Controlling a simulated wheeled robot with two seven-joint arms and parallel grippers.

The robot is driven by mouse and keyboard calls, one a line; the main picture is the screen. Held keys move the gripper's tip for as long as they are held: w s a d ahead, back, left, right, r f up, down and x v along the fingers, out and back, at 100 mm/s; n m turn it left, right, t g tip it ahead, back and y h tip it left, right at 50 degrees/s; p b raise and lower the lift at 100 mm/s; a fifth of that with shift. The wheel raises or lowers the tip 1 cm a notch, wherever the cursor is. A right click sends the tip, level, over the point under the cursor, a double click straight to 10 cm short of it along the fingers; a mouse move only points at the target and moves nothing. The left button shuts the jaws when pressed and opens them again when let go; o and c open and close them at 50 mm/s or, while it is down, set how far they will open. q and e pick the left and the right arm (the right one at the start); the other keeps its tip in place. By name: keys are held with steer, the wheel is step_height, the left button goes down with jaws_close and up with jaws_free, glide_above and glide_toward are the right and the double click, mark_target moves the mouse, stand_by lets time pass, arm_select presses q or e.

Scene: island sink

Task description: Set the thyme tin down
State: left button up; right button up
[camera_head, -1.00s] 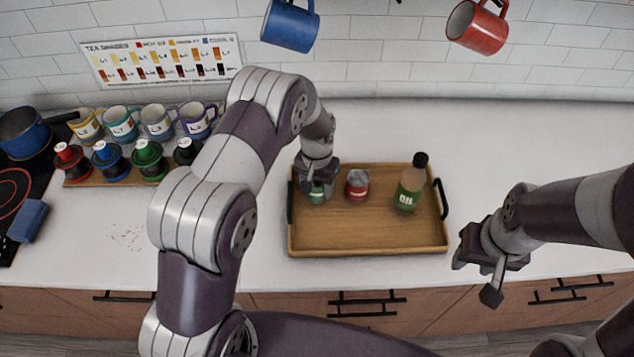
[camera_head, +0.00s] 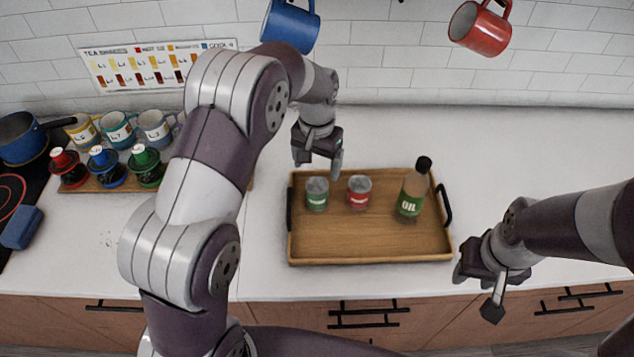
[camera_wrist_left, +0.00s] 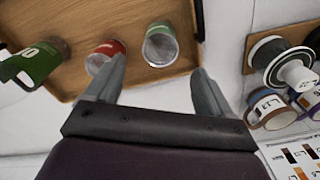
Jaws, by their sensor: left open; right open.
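A green-labelled tin (camera_head: 317,194), which I take to be the thyme tin, stands upright in the left part of the wooden tray (camera_head: 370,245). Its label is too small to read. It also shows in the left wrist view (camera_wrist_left: 160,46), apart from the fingers. My left gripper (camera_head: 318,165) is open and empty, above and behind the tin near the tray's back edge. My right gripper (camera_head: 475,290) is open and empty to the right of the tray, near the counter's front edge.
A red tin (camera_head: 359,192) and an oil bottle (camera_head: 413,188) stand in the tray to the right of the green tin. Mugs (camera_head: 155,127) and colored-topped holders (camera_head: 146,165) stand at the left. A blue mug (camera_head: 290,25) and red mug (camera_head: 480,27) hang above. The tray's front is clear.

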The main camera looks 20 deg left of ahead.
arm_select(q)
steer(key=shift+s+a+r, duration=0.2)
steer(key=shift+s+r, duration=0.45)
steer(key=shift+r, duration=0.2)
steer(key=s+a+n+t, duration=0.1)
steer(key=s+a+n, duration=0.1)
steer(key=s, duration=1.6)
steer(key=shift+s+a+r, duration=0.25)
steer(key=shift+a+r, duration=0.2)
steer(key=shift+a, duration=0.2)
steer(key=shift+s, duration=0.1)
